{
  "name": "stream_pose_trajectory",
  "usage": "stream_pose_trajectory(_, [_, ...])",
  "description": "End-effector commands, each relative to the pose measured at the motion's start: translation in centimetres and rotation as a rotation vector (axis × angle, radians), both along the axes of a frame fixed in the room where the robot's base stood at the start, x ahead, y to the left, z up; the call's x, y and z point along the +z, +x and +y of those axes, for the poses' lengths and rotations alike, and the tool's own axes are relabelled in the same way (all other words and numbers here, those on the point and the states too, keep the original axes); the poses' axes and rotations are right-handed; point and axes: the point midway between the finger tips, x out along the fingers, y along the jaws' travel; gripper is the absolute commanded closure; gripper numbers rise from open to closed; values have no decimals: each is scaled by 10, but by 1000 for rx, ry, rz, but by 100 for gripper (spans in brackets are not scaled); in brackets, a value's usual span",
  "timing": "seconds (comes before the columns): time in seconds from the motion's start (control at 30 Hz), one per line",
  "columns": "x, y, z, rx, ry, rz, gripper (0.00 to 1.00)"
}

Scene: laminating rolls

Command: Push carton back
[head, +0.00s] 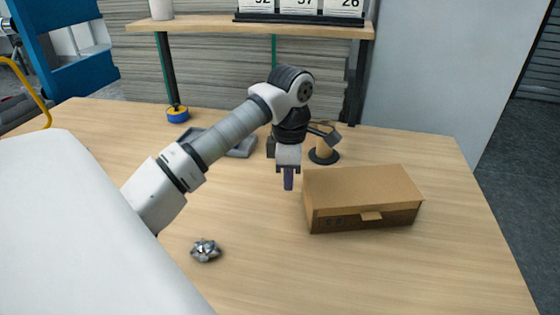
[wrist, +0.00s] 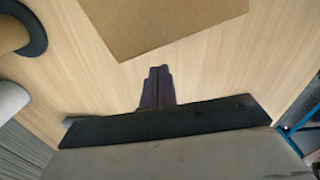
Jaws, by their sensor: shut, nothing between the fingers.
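The brown carton (head: 362,190) lies flat on the table in the head view, right of my gripper, with a small tab on its front side. My gripper (head: 288,185) points down, shut and empty, near the carton's left rear corner. In the head view a small gap seems to show between them. In the wrist view the carton (wrist: 150,22) fills the top middle, and my shut fingers (wrist: 157,75) are below it with bare table between.
A tape roll on a black-based holder (head: 324,152) stands behind the carton; a grey tray (head: 235,143) lies behind my arm. A blue-yellow tape (head: 177,114) is at the back left, a silver star-shaped knob (head: 205,250) at the front. The table (head: 440,270) is clear at front right.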

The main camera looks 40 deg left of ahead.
Motion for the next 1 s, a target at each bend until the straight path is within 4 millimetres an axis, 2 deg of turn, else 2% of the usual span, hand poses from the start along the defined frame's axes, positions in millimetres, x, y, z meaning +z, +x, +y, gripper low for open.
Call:
stream_pose_trajectory(0.2, [1,13,-15,1,-1,1,100])
stream_pose_trajectory(0.6, [0,15,-17,1,-1,1,100])
stream_pose_trajectory(0.83, [-1,31,-35,1,1,2,100])
stream_pose_trajectory(1.0, [0,31,-36,3,-1,2,100])
